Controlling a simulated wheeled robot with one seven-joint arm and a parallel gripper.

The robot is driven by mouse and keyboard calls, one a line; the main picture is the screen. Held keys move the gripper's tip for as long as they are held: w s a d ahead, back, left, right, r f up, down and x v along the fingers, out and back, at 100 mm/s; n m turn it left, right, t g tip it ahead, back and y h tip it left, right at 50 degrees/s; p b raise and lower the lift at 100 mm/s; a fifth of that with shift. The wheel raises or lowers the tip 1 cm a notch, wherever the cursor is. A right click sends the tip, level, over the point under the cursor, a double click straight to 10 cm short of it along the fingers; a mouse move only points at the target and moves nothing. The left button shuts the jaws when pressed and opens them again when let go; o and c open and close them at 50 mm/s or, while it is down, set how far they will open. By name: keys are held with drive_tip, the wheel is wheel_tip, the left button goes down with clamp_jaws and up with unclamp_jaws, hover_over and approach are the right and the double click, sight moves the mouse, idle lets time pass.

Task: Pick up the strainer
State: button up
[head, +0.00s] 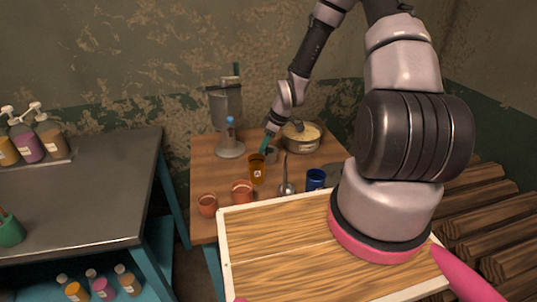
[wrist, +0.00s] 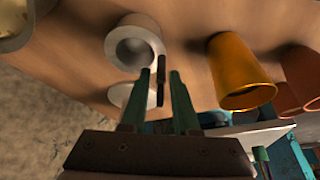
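The strainer (head: 286,189) appears to be the small grey bowl with a thin upright handle on the wooden table. In the wrist view, a pale round bowl (wrist: 119,47) that looks like it lies just past my fingertips. A thin dark bar, apparently its handle (wrist: 161,70), shows between my green fingers. My gripper (head: 267,146) points down over the table, behind the strainer and beside the amber cup. In the wrist view my gripper (wrist: 158,76) has its fingers apart, with a gap on both sides of the bar. I cannot tell how deep the bar sits between them.
An amber cup (head: 257,172) stands close to my gripper. Two reddish cups (head: 207,206) and a blue cup (head: 316,179) stand nearer the front. A metal pot (head: 302,139) and a grey dispenser (head: 228,115) are at the back. A wooden board (head: 280,265) fills the foreground.

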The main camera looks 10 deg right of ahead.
clamp_jaws()
drive_tip(key=shift+r, duration=0.1)
